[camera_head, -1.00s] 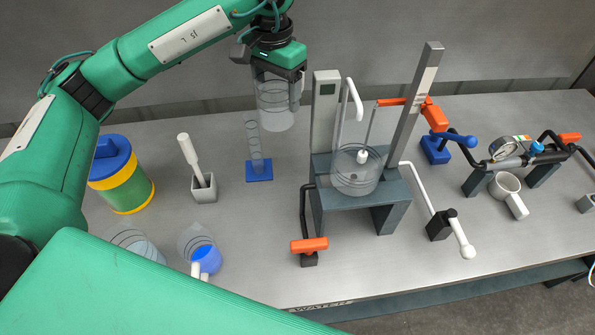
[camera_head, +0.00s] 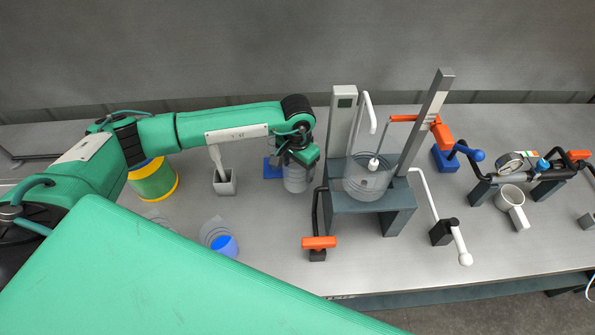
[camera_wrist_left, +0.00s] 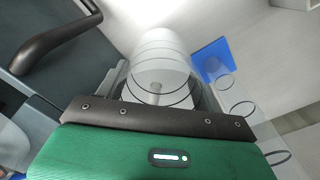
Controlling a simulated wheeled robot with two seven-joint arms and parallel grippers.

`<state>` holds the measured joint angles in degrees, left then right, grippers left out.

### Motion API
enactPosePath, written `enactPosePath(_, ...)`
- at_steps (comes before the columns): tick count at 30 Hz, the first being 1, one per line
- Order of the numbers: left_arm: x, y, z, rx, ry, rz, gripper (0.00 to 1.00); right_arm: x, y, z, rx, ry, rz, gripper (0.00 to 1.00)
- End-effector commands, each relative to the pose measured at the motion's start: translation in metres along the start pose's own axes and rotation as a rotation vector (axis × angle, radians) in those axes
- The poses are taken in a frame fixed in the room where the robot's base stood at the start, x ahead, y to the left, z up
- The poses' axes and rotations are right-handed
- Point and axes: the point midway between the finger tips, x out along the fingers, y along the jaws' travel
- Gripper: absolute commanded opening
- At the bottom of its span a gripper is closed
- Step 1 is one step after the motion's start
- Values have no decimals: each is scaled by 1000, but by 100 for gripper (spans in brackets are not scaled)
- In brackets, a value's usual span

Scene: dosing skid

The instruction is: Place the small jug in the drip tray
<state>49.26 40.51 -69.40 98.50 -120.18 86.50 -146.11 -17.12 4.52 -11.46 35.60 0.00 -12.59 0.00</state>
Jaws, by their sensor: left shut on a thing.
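My left gripper (camera_head: 300,158) is shut on a clear, ring-marked vessel (camera_head: 297,180), which I take to be the small jug. It hangs upright below the gripper, left of the grey stand; I cannot tell whether its base touches the table. In the left wrist view the vessel (camera_wrist_left: 160,55) fills the space in front of the dark gripper bar, and the fingertips are hidden. I cannot make out for certain which thing is the drip tray. My right gripper is not in view.
A grey stand (camera_head: 395,205) bearing a clear round vessel (camera_head: 368,182) is close on the right, with an orange-handled valve (camera_head: 319,242) in front.

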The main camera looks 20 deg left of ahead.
Motion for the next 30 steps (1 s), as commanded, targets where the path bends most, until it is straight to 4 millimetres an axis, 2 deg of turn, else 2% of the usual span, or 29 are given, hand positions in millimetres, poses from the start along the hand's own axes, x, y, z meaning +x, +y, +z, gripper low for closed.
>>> enactPosePath(5, 11, 0, 0, -2, -2, 0, 44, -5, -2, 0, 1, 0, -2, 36)
enactPosePath(13, 46, -1, 0, -2, -1, 0, 44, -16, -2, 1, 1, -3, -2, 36)
enactPosePath(24, 51, -1, 0, -1, 1, -1, 44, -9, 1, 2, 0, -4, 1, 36)
enactPosePath(25, 49, -1, 0, -1, 1, -1, 74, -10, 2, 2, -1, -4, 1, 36)
enactPosePath(27, 49, -1, 0, -1, 1, -1, 88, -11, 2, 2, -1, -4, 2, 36)
enactPosePath(30, 49, -1, 0, -1, 1, 0, 90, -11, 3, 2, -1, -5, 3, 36)
